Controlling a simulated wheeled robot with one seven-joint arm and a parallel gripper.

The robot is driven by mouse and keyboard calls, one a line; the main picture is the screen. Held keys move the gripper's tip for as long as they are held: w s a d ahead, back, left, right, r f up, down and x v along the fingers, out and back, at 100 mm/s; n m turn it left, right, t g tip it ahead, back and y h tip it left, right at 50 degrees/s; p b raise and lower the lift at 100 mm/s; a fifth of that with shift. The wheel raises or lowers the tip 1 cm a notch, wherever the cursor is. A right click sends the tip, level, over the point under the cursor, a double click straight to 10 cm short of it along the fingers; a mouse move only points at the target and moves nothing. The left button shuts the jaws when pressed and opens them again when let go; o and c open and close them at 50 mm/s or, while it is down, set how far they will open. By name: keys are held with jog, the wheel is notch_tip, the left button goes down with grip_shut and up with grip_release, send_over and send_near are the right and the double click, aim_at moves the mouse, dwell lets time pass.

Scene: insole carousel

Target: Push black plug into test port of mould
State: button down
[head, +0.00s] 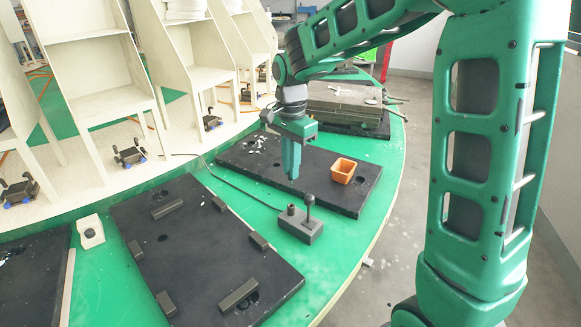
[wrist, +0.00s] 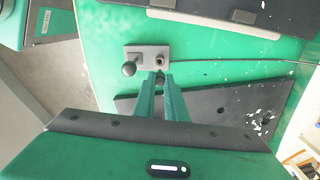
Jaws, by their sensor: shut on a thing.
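My gripper (wrist: 160,78) is shut on a small dark piece, which looks like the black plug (wrist: 160,82), mostly hidden between the fingertips. In the head view my gripper (head: 292,177) points down above the black plate with the orange cup. A small grey block (head: 302,228) lies on the green table, nearer the camera than the gripper. It carries a ball-topped lever and a short round socket (head: 291,209). In the wrist view the socket (wrist: 160,60) lies just beyond the fingertips, apart from them. I cannot tell whether this block is the mould with the test port.
A thin cable runs from the block across the green table (wrist: 215,98). An orange cup (head: 342,170) stands on a black plate (head: 335,197). Another black plate (head: 200,245) with several grey bars lies in front. A grey slab stack (head: 345,105) stands behind. White chair-like stands (head: 85,75) line the left.

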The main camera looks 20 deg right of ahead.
aim_at(291, 182)
jog(key=shift+f, duration=2.85)
jog(key=shift+f, duration=1.95)
jog(key=c, duration=1.7)
grip_release()
notch_tip(291, 182, up, 11)
jog(key=shift+f, duration=0.2)
